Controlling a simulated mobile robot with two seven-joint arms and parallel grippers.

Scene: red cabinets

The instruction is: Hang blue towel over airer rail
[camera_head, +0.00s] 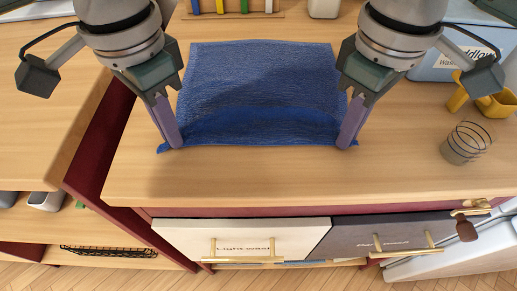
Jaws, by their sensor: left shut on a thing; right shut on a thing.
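The blue towel (258,92) lies spread out on the wooden worktop, in the middle of the head view. Its near edge runs between my two grippers, with a fold or ripple just behind it. My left gripper (172,146) is shut on the towel's near left corner. My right gripper (345,145) is shut on the near right corner. Both grippers point down, close to the worktop. No airer rail can be made out in this view.
The worktop (250,180) is bare in front of the towel. Below the front edge are a white drawer (240,240) and a grey drawer (385,235) with brass handles.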

